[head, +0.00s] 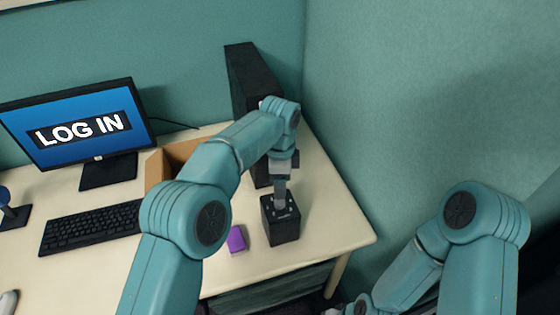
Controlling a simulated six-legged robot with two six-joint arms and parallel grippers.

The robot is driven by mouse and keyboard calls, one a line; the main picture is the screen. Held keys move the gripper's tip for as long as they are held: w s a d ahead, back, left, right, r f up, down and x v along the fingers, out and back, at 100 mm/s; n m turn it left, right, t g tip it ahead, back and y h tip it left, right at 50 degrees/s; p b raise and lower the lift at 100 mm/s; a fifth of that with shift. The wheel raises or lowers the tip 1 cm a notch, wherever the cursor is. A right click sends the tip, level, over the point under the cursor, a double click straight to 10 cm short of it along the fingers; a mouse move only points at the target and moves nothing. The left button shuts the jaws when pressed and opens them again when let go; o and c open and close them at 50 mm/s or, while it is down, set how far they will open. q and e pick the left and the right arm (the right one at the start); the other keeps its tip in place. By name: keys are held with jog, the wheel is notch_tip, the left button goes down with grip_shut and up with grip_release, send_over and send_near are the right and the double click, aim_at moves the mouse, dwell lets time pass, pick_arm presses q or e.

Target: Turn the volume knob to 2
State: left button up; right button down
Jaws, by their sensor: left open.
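A small black box (280,226) with pale marks on its top stands near the right end of the desk. My left gripper (281,203) points straight down at the top of this box, its tip at or just above the top face. The gripper is open. The volume knob itself is hidden or too small to make out under the gripper, and I cannot read its setting. I cannot tell whether the fingers touch it. My right arm reaches down at the lower right, and its gripper (334,311) is mostly cut off by the bottom edge.
A purple block (236,239) lies just left of the box. A tall black speaker or tower (252,85) stands behind my left arm. A cardboard box (155,168), a keyboard (92,228) and a monitor (80,122) reading LOG IN are further left. The desk (335,222) ends at the right.

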pick_arm(q)
notch_tip(320, 180, up, 9)
jog(key=p, duration=0.2)
jog(key=shift+s+f, duration=0.15)
dwell(0.4)
